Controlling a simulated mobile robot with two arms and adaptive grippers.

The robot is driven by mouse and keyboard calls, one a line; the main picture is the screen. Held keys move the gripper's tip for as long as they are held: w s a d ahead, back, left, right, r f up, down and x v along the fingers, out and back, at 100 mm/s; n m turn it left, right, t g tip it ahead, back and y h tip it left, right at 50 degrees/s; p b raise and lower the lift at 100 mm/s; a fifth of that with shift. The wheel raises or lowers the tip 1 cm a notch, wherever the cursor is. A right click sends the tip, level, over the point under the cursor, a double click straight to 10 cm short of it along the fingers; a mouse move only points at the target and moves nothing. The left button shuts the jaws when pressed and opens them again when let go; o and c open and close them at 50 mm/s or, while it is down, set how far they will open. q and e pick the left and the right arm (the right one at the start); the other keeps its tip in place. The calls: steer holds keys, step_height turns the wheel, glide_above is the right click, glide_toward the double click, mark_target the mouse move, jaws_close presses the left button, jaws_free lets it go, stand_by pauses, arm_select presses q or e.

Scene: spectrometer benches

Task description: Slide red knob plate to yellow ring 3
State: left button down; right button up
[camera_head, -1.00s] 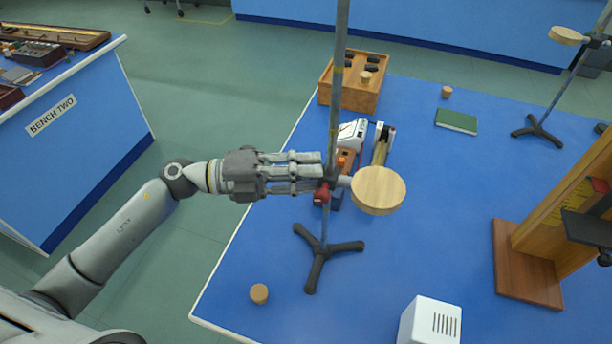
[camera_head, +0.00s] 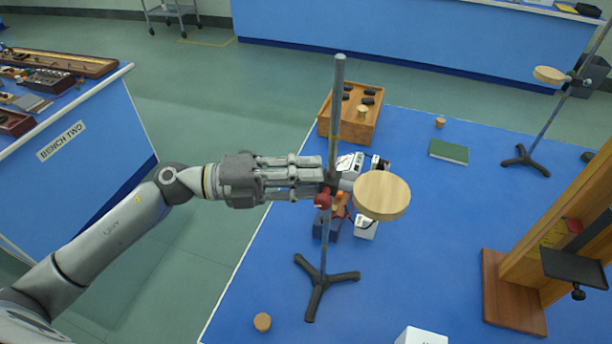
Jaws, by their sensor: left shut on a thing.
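The red knob (camera_head: 322,201) sits on the clamp of a round wooden plate (camera_head: 381,195). The clamp is around an upright grey rod (camera_head: 337,100), and the plate sticks out level to the right. The rod stands on a dark three-legged base (camera_head: 322,282) on the blue bench. My left gripper (camera_head: 322,176) reaches in from the left at the clamp, just above the red knob, and is shut on the plate's clamp. Its fingers hide part of the clamp. The yellow rings on the rod are too small to count or number. My right gripper is out of view.
Behind the rod stand a wooden box (camera_head: 326,124) and small instruments (camera_head: 366,226). A green book (camera_head: 448,152) lies farther right. A second stand with a wooden plate (camera_head: 550,75) is at the back right. A wooden frame (camera_head: 512,290) stands at right. The bench's middle is clear.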

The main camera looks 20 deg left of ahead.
arm_select(q)
steer(key=c, duration=1.3)
jaws_free()
steer(key=shift+a, duration=0.1)
steer(key=v, duration=1.2)
